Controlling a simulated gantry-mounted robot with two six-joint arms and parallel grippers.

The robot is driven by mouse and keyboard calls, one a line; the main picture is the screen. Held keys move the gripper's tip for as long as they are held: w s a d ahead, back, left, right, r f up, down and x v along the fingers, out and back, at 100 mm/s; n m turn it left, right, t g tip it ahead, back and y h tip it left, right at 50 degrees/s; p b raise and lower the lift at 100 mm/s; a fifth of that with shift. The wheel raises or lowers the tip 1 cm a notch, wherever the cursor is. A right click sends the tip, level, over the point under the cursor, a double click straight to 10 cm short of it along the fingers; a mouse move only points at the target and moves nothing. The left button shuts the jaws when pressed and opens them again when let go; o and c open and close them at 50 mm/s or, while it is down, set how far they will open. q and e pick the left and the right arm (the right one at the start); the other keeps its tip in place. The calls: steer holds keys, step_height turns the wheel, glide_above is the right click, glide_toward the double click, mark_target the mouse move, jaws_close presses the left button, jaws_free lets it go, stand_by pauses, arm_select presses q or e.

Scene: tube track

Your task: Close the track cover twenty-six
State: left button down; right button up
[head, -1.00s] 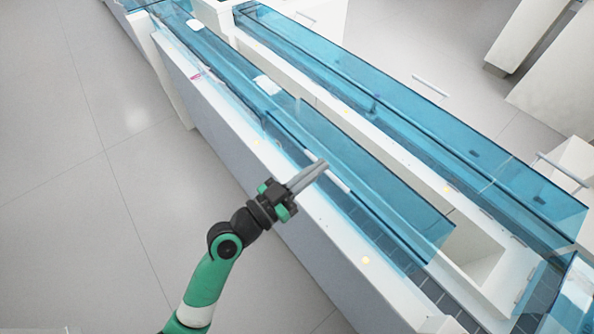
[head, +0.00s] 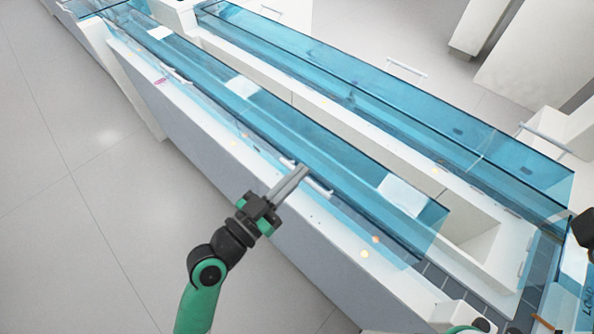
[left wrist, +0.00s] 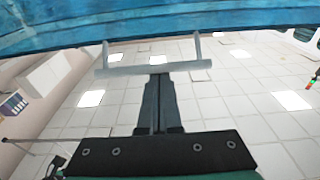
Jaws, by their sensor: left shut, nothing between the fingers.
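A long clear blue track cover (head: 335,165) lies over the nearer track, its near edge close to the white near wall. A thin white bar handle (head: 317,186) runs along that edge; it also shows in the left wrist view (left wrist: 190,66), below the blue cover (left wrist: 80,22). My left gripper (head: 304,168) is shut and empty, its fingertips at the middle of the handle. I cannot tell whether they touch it. No number is readable on the cover. My right gripper is not clearly seen; only dark parts show at the right edge.
A second blue cover (head: 375,110) lies over the farther track. The white near wall (head: 340,228) runs along the track's front. An open white bin (head: 476,245) and dark tiles (head: 435,276) lie at the right end. The floor (head: 90,240) at left is clear.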

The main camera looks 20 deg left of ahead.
arm_select(q)
step_height(320, 180, up, 5)
steer(key=p, duration=0.4)
steer(key=s+a+f+b, duration=0.2)
steer(key=s+a+f, duration=0.1)
steer(key=s+f, duration=0.2)
steer(key=shift+f+v, duration=0.2)
steer(key=shift+v, duration=0.9)
steer(key=shift+s+d, duration=0.1)
steer(key=shift+s, duration=0.05)
